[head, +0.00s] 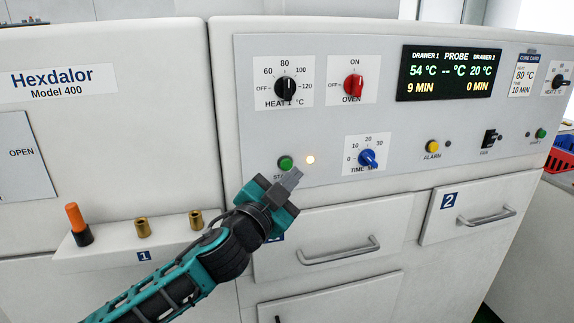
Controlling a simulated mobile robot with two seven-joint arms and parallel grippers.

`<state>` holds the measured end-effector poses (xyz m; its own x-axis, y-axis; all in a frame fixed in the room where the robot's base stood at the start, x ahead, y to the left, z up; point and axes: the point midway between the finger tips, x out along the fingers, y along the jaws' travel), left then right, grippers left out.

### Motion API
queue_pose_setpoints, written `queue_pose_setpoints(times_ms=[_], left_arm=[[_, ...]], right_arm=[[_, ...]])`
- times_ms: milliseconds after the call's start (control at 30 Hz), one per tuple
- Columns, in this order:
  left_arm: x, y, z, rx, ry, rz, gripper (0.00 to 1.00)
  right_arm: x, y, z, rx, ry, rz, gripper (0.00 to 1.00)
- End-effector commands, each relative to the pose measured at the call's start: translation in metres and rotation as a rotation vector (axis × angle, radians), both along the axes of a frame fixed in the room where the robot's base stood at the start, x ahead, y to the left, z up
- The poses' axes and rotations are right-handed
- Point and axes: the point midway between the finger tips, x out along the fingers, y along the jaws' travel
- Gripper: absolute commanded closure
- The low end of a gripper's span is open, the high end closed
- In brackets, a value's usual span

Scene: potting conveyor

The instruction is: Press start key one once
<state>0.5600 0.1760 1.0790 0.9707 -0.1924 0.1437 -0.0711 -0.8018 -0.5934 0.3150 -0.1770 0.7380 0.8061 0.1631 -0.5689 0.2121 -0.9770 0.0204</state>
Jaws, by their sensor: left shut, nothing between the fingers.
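The green start key (285,162) sits on the grey control panel, under the HEAT 1 knob and above drawer 1. Its label below is partly hidden by my gripper. A second green key (540,133) is at the panel's far right. My right gripper is not in view.
The HEAT 1 knob (286,88), red OVEN switch (353,85), blue time knob (368,157) and yellow alarm button (432,146) are on the same panel. The display (449,73) reads 54 °C and 9 MIN for drawer 1. A ledge (140,240) with an orange-handled plug stands left.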

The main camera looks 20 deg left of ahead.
Motion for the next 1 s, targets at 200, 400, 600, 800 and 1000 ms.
queue_pose_setpoints(times_ms=[200, 400, 600, 800, 1000], left_arm=[[-0.019, -0.013, 0.000, -0.003, 0.001, -0.001, 1.00], [-0.029, -0.019, 0.001, -0.001, 0.000, 0.000, 1.00], [-0.030, -0.020, 0.001, 0.000, -0.001, 0.001, 1.00], [-0.030, -0.020, 0.000, 0.000, -0.001, 0.001, 1.00], [-0.030, -0.019, 0.000, 0.001, 0.000, 0.000, 1.00]], right_arm=[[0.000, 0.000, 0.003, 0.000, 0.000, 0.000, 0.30], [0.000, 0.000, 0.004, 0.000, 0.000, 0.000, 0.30], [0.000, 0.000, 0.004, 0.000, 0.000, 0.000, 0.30], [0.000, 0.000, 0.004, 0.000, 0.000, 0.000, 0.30], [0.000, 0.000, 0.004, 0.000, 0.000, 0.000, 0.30]])
